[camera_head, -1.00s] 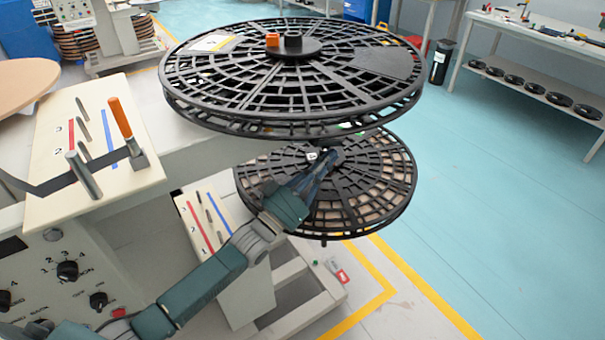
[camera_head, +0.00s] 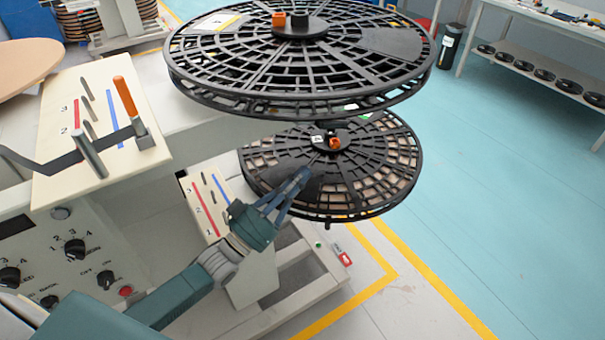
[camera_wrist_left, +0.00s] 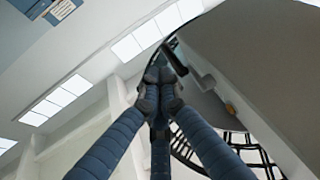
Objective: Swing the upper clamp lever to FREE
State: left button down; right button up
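The upper reel (camera_head: 300,65) is a large black lattice disc lying flat. At its hub a small orange clamp lever (camera_head: 279,19) sits beside a dark post. The lower reel (camera_head: 355,180) lies below it, with another small orange lever (camera_head: 335,143) at its hub. My left gripper (camera_head: 300,178) overlaps the lower reel in the head view, below the upper reel's rim. Its fingers come together at the tips with nothing between them; the left wrist view shows the tips touching (camera_wrist_left: 160,90). Any FREE marking is too small to read. My right gripper is not in view.
A cream panel (camera_head: 60,165) at left carries metal pins and an upright orange handle (camera_head: 125,95), with a dark strip across it. A lower panel (camera_head: 195,205) has similar pins. A white bench (camera_head: 540,35) stands back right. Blue floor at right is open.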

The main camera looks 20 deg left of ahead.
pick_arm(q)
jog(key=shift+f, duration=0.1)
jog(key=s+d+f+n+g+y, duration=0.1)
jog(key=s+d+f+g+y, duration=0.1)
jog(key=s+f+g+y, duration=0.3)
jog(key=s+d+f+g+y, duration=0.1)
jog(key=d+f+g, duration=0.1)
jog(key=f, duration=0.6)
jog(key=s+a+f+g+y, duration=0.1)
jog(key=s+a+f+g, duration=0.15)
jog(key=s, duration=0.45)
jog(key=s+a+f+n+g+y, duration=0.1)
jog(key=s+g, duration=0.3)
jog(key=s, duration=0.4)
jog(key=s+a+f+g+y, duration=0.2)
jog(key=s+g, duration=0.1)
jog(key=s, duration=0.4)
notch_tip(320, 180, down, 25)
jog(key=s+g, duration=0.1)
jog(key=s, duration=0.1)
jog(key=s+a+f+g, duration=0.1)
jog(key=s+a+f, duration=0.2)
jog(key=s+f, duration=1.4)
jog(key=shift+s+f, duration=0.3)
jog(key=shift+f, duration=0.05)
